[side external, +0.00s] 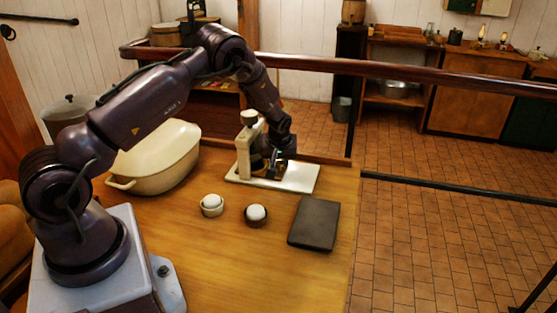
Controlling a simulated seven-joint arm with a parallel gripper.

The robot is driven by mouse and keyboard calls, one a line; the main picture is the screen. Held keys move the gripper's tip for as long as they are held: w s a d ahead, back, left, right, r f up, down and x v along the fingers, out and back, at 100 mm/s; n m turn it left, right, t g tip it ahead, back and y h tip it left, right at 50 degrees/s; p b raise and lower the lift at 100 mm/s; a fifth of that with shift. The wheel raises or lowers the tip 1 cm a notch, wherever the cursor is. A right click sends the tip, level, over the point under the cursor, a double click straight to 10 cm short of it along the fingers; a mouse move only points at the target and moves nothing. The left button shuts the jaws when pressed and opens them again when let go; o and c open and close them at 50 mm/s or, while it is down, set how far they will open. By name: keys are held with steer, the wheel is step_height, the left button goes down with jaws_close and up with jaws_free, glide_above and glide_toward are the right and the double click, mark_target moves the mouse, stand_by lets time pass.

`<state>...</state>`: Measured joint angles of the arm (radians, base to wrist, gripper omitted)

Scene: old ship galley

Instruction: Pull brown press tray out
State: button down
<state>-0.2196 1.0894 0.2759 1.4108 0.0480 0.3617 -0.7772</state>
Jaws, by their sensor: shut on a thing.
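A cream press (243,150) with a round knob on top stands upright at the back of the wooden table, on a flat cream base (301,180). The brown press tray (257,163) shows as a small dark brown part low at the press, mostly hidden by my gripper. My gripper (275,166) reaches down from above to the right side of the press, just over the base. It is shut on the tray; the fingertips are small and dark here, so the exact grip is hard to see.
A large cream basin (157,161) stands left of the press. A dark flat slab (314,223) lies at the right. The base's right part is bare.

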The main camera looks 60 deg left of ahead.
steer(key=w+d, duration=0.6)
steer(key=shift+w+d, duration=0.25)
steer(key=c, duration=0.9)
jaws_free()
steer(key=v, duration=1.3)
steer(key=shift+a, duration=0.1)
